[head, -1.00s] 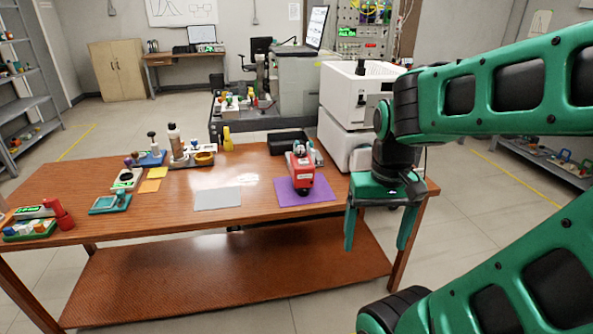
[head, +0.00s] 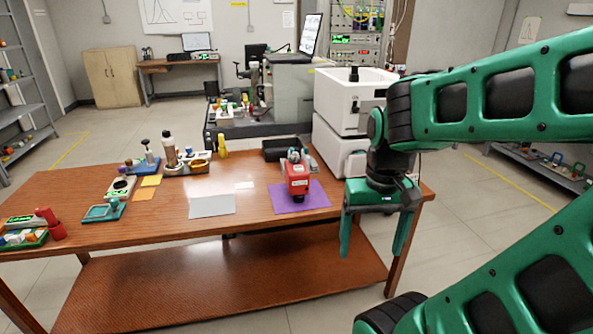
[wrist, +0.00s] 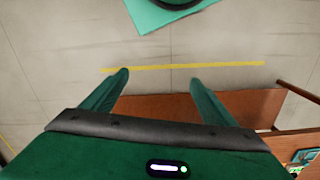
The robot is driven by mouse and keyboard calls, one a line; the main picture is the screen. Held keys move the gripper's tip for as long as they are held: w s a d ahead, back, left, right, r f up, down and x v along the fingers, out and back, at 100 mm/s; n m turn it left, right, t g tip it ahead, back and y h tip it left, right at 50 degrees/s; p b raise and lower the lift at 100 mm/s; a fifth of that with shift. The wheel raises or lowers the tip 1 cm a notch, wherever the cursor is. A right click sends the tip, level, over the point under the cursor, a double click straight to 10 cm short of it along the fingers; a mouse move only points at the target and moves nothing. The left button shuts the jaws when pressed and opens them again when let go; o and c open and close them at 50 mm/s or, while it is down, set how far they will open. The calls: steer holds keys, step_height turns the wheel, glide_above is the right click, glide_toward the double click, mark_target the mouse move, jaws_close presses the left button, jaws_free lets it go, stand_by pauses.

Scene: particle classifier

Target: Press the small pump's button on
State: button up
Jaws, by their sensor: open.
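A small red pump (head: 297,180) stands on a purple mat (head: 318,199) near the right end of the wooden table. Its button is too small to make out. My gripper (head: 371,250) is open and empty, fingers pointing down, to the right of the pump and in front of the table's right front edge. In the wrist view my gripper (wrist: 158,85) shows its two fingers spread apart, with floor and part of the wooden table beyond. The pump is not in the wrist view.
The wooden table (head: 260,222) has a lower shelf (head: 230,283). A white boxy machine (head: 345,100) stands behind my gripper. A grey sheet (head: 212,206) lies left of the mat. Several small items and trays stand at the table's left. The table's front middle is clear.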

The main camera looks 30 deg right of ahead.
jaws_close()
stand_by(0.3)
stand_by(1.5)
